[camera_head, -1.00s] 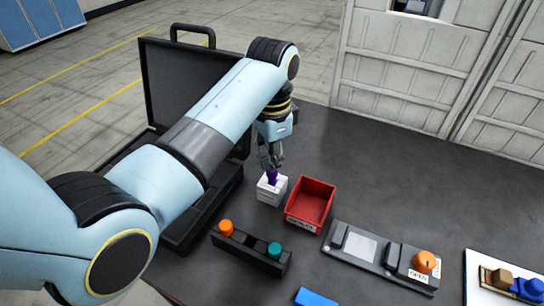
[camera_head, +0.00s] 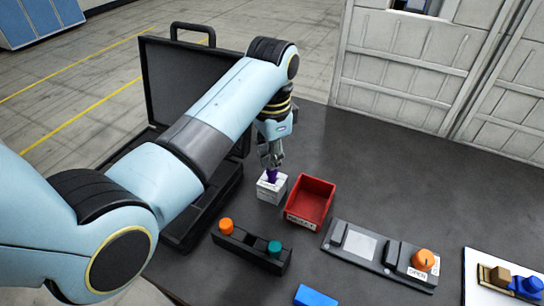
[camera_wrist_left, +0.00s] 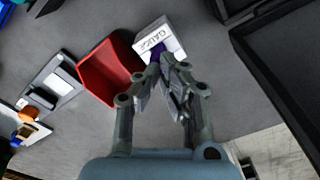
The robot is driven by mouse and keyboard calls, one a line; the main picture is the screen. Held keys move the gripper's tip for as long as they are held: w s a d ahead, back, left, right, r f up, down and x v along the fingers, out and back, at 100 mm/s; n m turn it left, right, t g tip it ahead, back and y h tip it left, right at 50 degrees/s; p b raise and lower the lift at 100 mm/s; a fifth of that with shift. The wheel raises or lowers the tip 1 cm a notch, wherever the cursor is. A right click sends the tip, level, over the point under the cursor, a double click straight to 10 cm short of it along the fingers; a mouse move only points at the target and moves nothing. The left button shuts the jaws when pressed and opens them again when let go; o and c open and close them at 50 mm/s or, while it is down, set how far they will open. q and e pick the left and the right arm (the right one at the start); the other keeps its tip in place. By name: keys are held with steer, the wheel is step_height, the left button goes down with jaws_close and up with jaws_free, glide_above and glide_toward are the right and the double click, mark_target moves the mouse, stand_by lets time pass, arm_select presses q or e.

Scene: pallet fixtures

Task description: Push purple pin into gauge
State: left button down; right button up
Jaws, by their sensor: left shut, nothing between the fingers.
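The purple pin (camera_head: 271,175) stands upright at the white gauge block (camera_head: 271,191) on the dark table, and its lower part is hidden inside the block. In the left wrist view the gauge (camera_wrist_left: 160,38) carries the label "GAUGE", and a bit of the purple pin (camera_wrist_left: 156,55) shows beside my fingertips. My left gripper (camera_head: 271,163) is shut and points down right above the pin. Its fingertips hide the pin's top, and I cannot tell whether they touch it. My right gripper is not in view.
A red open bin (camera_head: 318,190) stands right beside the gauge. A black holder (camera_head: 248,251) with an orange and a teal knob lies in front. A grey fixture (camera_head: 365,250) and a blue block (camera_head: 315,297) lie to the right. An open black case (camera_head: 190,80) is at the left.

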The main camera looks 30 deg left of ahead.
arm_select(q)
steer(key=shift+r+p, duration=1.1)
steer(key=shift+r, duration=2.9)
